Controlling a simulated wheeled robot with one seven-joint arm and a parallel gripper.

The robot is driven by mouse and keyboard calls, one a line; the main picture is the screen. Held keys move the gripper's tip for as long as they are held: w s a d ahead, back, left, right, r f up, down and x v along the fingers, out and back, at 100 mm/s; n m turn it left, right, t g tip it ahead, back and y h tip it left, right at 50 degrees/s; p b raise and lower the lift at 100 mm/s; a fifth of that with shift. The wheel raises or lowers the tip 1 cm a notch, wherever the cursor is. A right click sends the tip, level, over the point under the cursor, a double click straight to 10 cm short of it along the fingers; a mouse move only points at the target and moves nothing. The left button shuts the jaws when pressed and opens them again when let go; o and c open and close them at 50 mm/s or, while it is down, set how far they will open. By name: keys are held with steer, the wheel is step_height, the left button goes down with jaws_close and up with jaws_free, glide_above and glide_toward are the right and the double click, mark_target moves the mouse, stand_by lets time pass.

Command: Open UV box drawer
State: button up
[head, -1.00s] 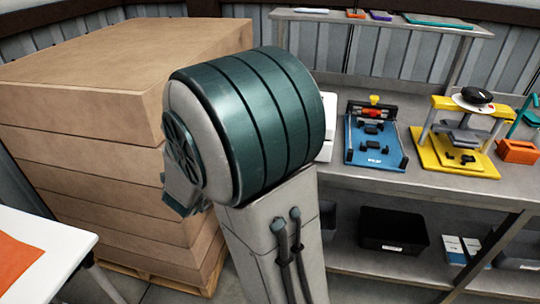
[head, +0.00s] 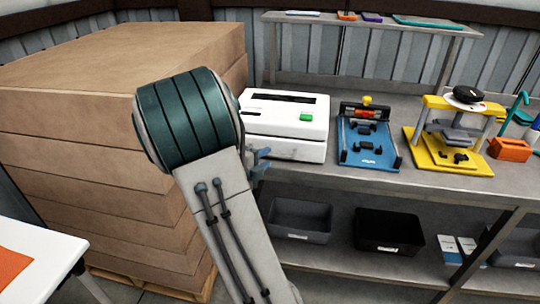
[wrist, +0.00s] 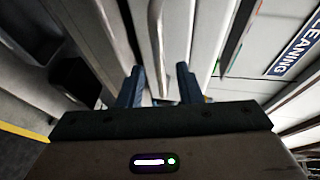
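The white UV box (head: 285,125), with a dark slot on top and a green button, stands on the bench at the left end. Its lower front faces the aisle and is partly hidden by my arm. My gripper (head: 262,162) shows blue fingertips just in front of the lower front of the box. In the wrist view my gripper (wrist: 159,88) is open, its two blue fingers apart. A pale handle-like bar (wrist: 155,45) lies ahead, lined up between the fingers, in front of a white face. Whether the fingers touch it I cannot tell.
A blue fixture (head: 368,140) and a yellow press (head: 450,150) stand to the right on the bench (head: 340,180). A stack of cartons (head: 70,120) rises close on the left. Dark bins (head: 390,232) sit on the shelf below.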

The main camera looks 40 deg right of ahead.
mark_target(269, 156)
steer(key=shift+x, duration=1.7)
jaws_close()
steer(key=shift+a, duration=0.1)
